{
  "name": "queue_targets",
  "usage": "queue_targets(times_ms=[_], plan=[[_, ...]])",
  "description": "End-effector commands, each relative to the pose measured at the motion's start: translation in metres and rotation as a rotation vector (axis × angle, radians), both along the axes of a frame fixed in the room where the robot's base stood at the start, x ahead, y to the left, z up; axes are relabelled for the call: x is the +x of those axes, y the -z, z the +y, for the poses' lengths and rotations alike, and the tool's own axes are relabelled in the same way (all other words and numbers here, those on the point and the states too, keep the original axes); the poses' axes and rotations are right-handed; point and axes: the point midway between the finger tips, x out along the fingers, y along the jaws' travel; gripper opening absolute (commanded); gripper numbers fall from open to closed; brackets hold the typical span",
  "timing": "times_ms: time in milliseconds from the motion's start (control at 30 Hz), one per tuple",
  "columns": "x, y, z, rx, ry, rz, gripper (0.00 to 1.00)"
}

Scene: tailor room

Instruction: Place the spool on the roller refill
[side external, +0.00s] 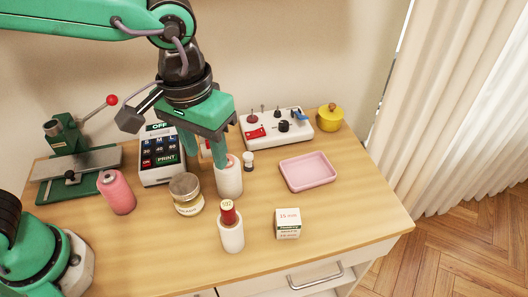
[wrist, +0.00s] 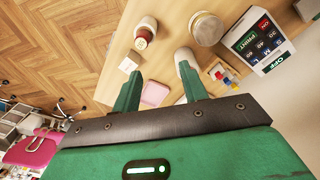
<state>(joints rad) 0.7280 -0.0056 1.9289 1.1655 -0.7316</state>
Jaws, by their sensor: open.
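A small dark-red spool with a pale labelled top (side external: 228,212) stands upright on a white roller refill (side external: 231,237) at the front middle of the table. The stack also shows in the wrist view, with the spool (wrist: 141,43) at the near end of the white roll. A second pale roll (side external: 230,183) stands behind it, just below one fingertip; in the wrist view this roll (wrist: 182,57) is by the right finger's tip. I cannot tell whether they touch. My gripper (side external: 206,158) is open, with nothing seen held between its fingers, behind and above the stack.
A tan-lidded jar (side external: 187,195) and labelled button box (side external: 160,155) stand left of the pale roll. A pink thread cone (side external: 116,192) is further left. A small white box (side external: 288,223) stands right of the stack; a pink tray (side external: 308,172) lies behind it. The front right table is clear.

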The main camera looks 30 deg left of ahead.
Motion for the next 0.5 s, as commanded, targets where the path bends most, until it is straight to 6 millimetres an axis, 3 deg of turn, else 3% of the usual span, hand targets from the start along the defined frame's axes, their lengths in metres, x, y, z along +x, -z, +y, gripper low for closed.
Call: queue_targets(times_ms=[267,500], plan=[[0.007,-0.019,0.087,-0.056,-0.011,-0.121,0.43],[-0.007,-0.024,0.158,-0.059,-0.011,-0.249,0.43]])
